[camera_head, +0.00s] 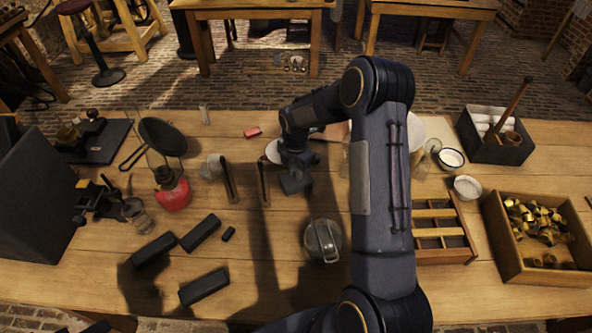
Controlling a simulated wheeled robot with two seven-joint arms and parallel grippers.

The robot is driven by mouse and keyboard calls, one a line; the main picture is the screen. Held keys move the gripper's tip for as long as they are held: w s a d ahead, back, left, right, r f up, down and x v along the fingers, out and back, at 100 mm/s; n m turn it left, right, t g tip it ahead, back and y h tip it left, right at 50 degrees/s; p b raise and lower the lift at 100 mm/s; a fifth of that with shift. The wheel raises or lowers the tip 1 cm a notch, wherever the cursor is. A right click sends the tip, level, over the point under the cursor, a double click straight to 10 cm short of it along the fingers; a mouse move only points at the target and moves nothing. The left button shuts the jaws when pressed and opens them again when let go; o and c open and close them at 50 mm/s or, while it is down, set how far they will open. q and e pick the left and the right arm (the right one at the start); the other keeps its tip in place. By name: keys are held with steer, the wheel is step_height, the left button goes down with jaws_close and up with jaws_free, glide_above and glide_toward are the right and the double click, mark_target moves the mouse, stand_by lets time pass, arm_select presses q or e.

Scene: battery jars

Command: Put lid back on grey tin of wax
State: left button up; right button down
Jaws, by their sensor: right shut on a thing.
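My right gripper (295,183) points down over the middle of the bench, at the end of my bent right arm. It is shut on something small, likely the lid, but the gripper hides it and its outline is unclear. A round thing with a pale top (272,151) sits just left of and behind the gripper, partly covered by my wrist; it may be the open grey tin of wax. Nearer the front stands a round grey glassy container (322,241) with a metal bar across its top. My left gripper is not in view.
Several black blocks (203,287) lie front left. A red-based lamp (174,194) stands left. A divided wooden tray (441,226) and a box of brass parts (538,239) are right. My arm hides part of the bench.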

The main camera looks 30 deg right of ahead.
stand_by(0.4)
steer(key=c, duration=1.3)
jaws_free()
steer(key=shift+o, duration=0.3)
steer(key=o, duration=0.4)
steer(key=shift+r, duration=0.1)
steer(key=shift+r+p, duration=2.15)
steer(key=shift+r, duration=1.25)
